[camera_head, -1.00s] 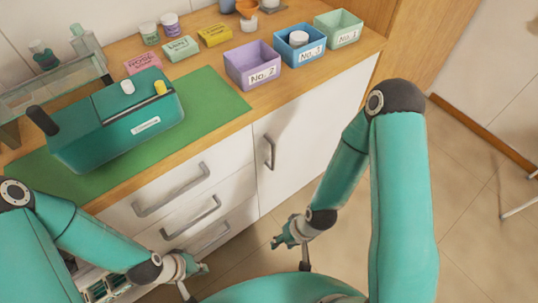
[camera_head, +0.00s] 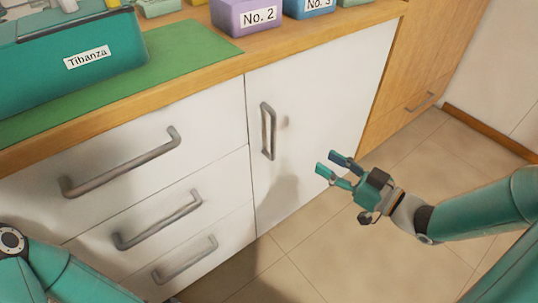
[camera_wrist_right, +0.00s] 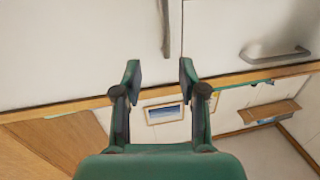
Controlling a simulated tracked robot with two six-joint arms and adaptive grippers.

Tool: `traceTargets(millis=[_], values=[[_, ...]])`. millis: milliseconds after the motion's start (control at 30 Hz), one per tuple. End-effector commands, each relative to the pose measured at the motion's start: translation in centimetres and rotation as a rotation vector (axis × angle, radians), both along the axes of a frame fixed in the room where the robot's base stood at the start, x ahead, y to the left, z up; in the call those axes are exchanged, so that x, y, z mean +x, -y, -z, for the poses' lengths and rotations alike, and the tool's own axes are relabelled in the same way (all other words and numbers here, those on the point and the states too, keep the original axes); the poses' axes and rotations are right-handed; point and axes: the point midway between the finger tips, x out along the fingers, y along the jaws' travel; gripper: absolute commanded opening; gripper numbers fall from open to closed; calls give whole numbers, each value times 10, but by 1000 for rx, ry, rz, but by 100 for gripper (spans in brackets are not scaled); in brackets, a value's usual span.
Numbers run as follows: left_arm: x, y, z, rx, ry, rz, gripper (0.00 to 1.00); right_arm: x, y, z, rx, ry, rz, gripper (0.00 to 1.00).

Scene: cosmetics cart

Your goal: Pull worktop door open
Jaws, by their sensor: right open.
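The white worktop door (camera_head: 330,100) is shut, below the wooden worktop in the head view. Its upright grey handle (camera_head: 268,131) is near the door's left edge. My right gripper (camera_head: 332,165) is open and empty, to the right of the handle and apart from it, with its fingers pointing left. In the right wrist view, the two fingers of this gripper (camera_wrist_right: 160,76) are spread with nothing between them. The door handle (camera_wrist_right: 165,28) shows at the top of that view, beyond the fingertips. My left gripper is out of view.
Drawers with grey handles (camera_head: 158,220) stand left of the door. The worktop (camera_head: 200,81) carries a green mat (camera_head: 190,55), a teal toolbox (camera_head: 50,65) and a purple No. 2 box (camera_head: 230,20). Tiled floor (camera_head: 330,250) is free below the door.

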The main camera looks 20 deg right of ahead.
Motion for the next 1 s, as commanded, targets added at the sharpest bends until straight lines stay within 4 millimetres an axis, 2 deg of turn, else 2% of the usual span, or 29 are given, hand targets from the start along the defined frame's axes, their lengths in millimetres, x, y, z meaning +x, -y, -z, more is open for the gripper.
traceTargets(millis=[33,100,233,367,400,500,800,1000], values=[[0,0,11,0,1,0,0,-4,0,4,-8,26,-12,41],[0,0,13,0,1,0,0,-7,-1,0,-14,45,-25,41],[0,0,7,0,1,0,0,-3,-6,-6,-13,58,-37,41],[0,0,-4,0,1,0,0,10,-15,-8,-11,54,-39,41],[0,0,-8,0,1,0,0,16,-19,-8,-12,53,-40,41],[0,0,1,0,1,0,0,33,-29,-3,-15,58,-41,41],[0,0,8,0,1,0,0,89,-64,-2,-15,55,-39,41],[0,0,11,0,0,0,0,118,-80,-2,-16,55,-37,41]])
